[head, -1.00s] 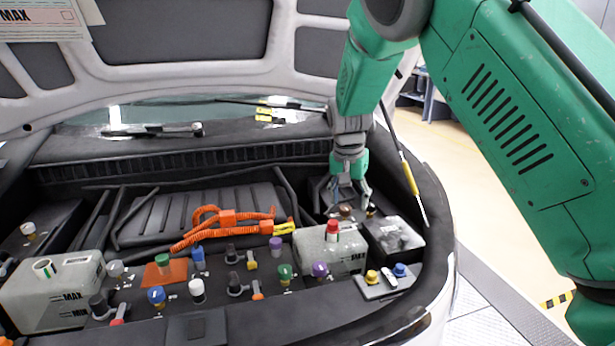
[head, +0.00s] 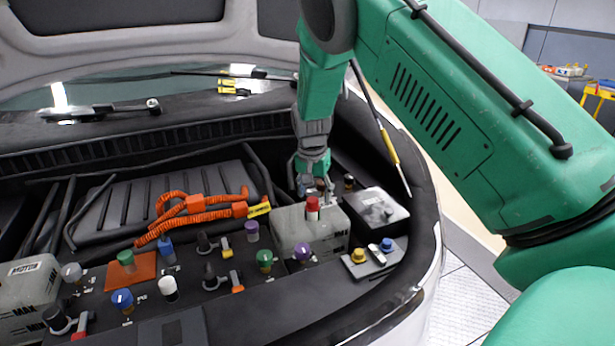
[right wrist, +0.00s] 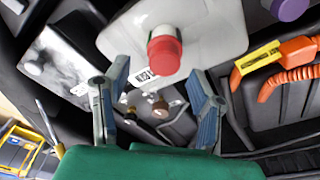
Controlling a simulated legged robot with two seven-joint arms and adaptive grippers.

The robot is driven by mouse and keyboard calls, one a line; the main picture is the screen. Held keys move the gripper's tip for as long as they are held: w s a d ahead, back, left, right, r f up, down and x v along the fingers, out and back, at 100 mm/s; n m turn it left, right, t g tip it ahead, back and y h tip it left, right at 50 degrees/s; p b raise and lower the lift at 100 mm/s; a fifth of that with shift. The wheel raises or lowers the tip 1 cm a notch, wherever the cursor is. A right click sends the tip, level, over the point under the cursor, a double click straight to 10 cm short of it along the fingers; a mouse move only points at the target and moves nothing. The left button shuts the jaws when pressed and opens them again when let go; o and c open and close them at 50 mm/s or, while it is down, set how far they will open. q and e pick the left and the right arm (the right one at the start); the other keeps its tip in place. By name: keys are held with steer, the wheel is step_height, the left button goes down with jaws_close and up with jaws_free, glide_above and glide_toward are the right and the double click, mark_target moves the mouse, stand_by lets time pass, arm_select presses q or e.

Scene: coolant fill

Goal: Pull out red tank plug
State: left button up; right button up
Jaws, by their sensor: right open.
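The red plug (head: 312,206) stands upright on top of the grey-white tank (head: 293,233) at the right of the engine bay. In the right wrist view the red plug (right wrist: 164,54) sits on the pale tank (right wrist: 205,32), ahead of the fingers. My right gripper (head: 314,190) is just behind the plug, pointing down. In the right wrist view my right gripper (right wrist: 162,82) has its two fingers wide apart with nothing between them; the plug shows beyond the gap. I cannot tell if a finger touches the tank. My left gripper is not in view.
A black box (head: 375,210) and a small plate with yellow and blue caps (head: 360,256) lie right of the tank. A purple knob (head: 302,252) stands in front. Orange hoses (head: 190,215) run to the left. The raised hood (head: 120,50) hangs above.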

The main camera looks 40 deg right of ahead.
steer(key=shift+d+f, duration=0.2)
steer(key=shift+f, duration=0.35)
steer(key=shift+d+f, duration=0.15)
steer(key=shift+f, duration=0.4)
steer(key=shift+a+f, duration=0.2)
steer(key=shift+w+a+r, duration=0.15)
steer(key=shift+a, duration=0.5)
steer(key=shift+a+r, duration=0.15)
steer(key=shift+a, duration=0.2)
steer(key=shift+c, duration=0.4)
steer(key=shift+d, duration=0.1)
steer(key=c, duration=0.7)
steer(key=shift+d, duration=0.3)
jaws_close()
steer(key=shift+d, duration=0.35)
steer(key=shift+c, duration=0.5)
jaws_free()
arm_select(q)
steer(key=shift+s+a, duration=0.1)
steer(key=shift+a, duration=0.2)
arm_select(e)
steer(key=shift+a, duration=0.2)
steer(key=shift+c, duration=0.6)
